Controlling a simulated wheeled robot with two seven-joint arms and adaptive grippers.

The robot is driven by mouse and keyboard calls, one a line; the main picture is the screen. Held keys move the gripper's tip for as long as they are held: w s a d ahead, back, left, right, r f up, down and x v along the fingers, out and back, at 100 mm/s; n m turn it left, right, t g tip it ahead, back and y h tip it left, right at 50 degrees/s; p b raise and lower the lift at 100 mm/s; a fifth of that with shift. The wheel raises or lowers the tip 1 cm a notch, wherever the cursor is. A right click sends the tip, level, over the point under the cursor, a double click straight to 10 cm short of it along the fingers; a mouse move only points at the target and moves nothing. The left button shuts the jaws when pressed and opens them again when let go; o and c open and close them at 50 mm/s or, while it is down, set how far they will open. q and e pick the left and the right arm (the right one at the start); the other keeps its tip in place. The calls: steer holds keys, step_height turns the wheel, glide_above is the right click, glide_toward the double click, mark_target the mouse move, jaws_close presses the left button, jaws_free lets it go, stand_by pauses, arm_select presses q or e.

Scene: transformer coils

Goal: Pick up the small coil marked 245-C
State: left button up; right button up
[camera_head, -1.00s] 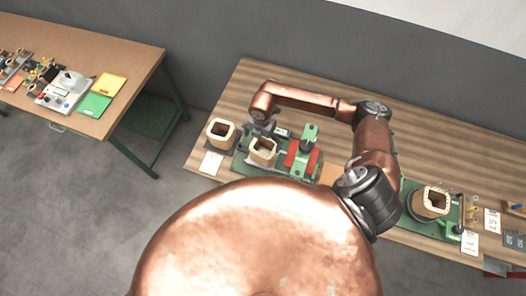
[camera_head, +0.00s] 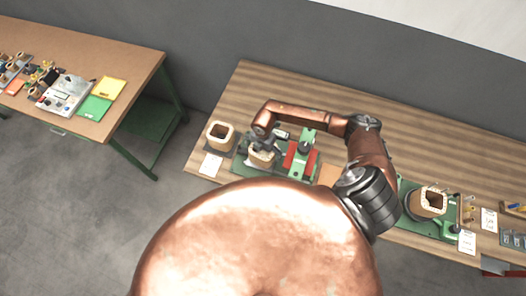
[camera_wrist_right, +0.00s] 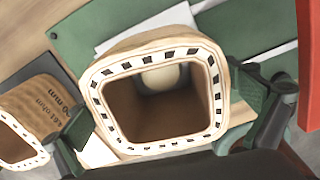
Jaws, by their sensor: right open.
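A tan square-section coil (camera_head: 260,159) sits on the green fixture on the long table, under my right gripper (camera_head: 268,143). In the right wrist view this coil (camera_wrist_right: 219,85) shows its open end, a rim with dark slots and a pale round peg inside. My right gripper (camera_wrist_right: 165,112) is open, with one finger on each side of the coil. I cannot tell whether the fingers touch it. Another tan coil (camera_head: 220,134) stands just to the left, with printed side text in the wrist view (camera_wrist_right: 35,105). No 245-C marking is readable. My left gripper is not in view.
A third coil (camera_head: 430,203) sits on a green fixture at the right of the table. A red and green clamp block (camera_head: 300,157) stands close right of the gripped-around coil. A white card (camera_head: 211,164) lies in front. A separate table (camera_head: 130,60) stands left.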

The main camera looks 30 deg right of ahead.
steer(key=shift+c, duration=0.3)
steer(key=shift+r, duration=0.1)
steer(key=c, duration=1.5)
steer(key=shift+c, duration=0.2)
